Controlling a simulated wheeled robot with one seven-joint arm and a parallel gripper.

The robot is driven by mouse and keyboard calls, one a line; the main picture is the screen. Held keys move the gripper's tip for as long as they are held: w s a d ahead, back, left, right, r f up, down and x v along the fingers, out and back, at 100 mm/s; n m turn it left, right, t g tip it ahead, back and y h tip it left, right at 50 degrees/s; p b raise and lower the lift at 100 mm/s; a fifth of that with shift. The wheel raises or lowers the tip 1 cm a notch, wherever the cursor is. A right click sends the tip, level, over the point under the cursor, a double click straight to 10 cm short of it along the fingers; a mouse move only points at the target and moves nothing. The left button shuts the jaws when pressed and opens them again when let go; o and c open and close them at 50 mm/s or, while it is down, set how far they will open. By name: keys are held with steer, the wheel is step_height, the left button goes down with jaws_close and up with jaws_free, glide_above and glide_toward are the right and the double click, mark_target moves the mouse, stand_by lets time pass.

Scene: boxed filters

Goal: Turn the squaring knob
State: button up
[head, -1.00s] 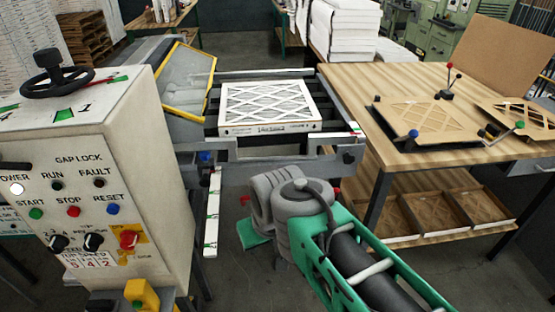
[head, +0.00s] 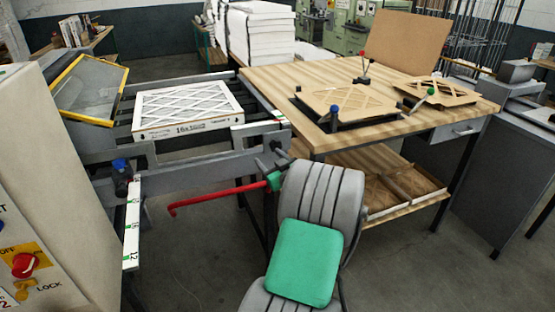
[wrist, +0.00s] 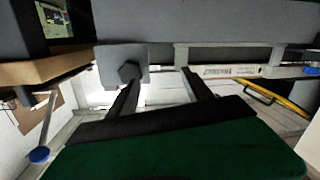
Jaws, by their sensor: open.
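A dark faceted knob (wrist: 130,71), which looks like the squaring knob, sits on a grey bracket in the wrist view. My gripper (wrist: 159,76) is open there, with the knob beyond the left finger's tip rather than centred between the fingers. No contact is visible. In the head view my gripper (head: 270,161) is at the right front end of the grey machine rail, and I cannot make out this knob behind it. A white boxed filter (head: 188,108) lies on the machine bed; its printed edge also shows in the wrist view (wrist: 232,71).
A blue knob (head: 121,165) and a white scale strip (head: 132,222) are left on the machine front. A wooden table (head: 290,82) with jigs is at right. The control cabinet (head: 55,170) stands at left.

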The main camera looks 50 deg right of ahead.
mark_target(275, 144)
steer(key=s+d+m+h, duration=0.1)
steer(key=s+d+h, duration=0.1)
steer(key=s+d, duration=0.15)
steer(key=p+x, duration=0.1)
steer(key=x, duration=0.6)
steer(key=shift+w+d+f+p, duration=0.1)
steer(key=shift+w+d+p, duration=0.1)
steer(key=shift+w+p, duration=0.15)
steer(key=shift+s, duration=0.1)
steer(key=shift+c, duration=0.3)
